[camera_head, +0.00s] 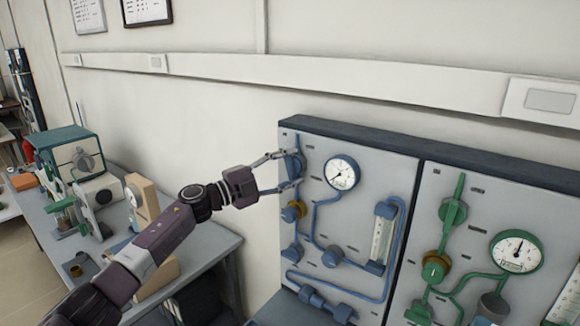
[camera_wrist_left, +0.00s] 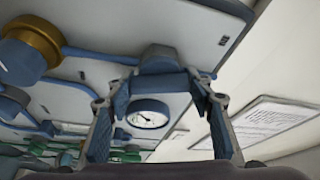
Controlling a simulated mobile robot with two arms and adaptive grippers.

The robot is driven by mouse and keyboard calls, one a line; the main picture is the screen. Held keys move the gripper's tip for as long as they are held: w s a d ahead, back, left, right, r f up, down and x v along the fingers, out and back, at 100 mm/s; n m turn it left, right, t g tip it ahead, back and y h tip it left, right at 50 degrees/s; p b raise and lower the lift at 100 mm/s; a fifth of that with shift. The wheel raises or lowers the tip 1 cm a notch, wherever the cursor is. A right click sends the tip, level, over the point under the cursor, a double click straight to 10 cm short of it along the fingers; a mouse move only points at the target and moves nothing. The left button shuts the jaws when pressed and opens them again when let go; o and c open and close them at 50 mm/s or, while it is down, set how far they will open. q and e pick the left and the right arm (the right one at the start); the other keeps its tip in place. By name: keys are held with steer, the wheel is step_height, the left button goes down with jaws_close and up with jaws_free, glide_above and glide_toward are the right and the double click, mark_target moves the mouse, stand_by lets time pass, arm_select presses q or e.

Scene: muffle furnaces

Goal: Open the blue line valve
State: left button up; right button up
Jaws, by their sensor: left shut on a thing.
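The blue line valve (camera_head: 294,167) sits at the upper left of the left grey panel, beside the round white gauge (camera_head: 342,173). My left gripper (camera_head: 288,170) reaches it from the left, with one finger above and one below. It is shut on the valve's blue handle. In the left wrist view the handle (camera_wrist_left: 160,84) lies between the two fingers (camera_wrist_left: 163,90), and the gauge (camera_wrist_left: 148,113) shows behind them. The fingers partly hide the valve in the head view. My right gripper is not in view.
Below the valve are a brass fitting (camera_head: 293,211), blue pipes and a flow tube (camera_head: 382,238). A second panel with green pipes (camera_head: 452,212) stands to the right. A bench (camera_head: 208,243) with instruments is at the left. Bare wall lies behind the arm.

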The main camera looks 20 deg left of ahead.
arm_select(q)
steer(key=shift+m+g+y+p, duration=0.5)
steer(key=shift+m+p, duration=0.05)
steer(key=shift+m, duration=1.05)
steer(key=shift+f, duration=0.1)
steer(key=o, duration=1.2)
steer(key=shift+s+a, duration=0.2)
steer(key=shift+a, duration=0.05)
steer(key=v, duration=1.1)
steer(key=shift+s+a, duration=0.1)
steer(key=shift+a, duration=0.05)
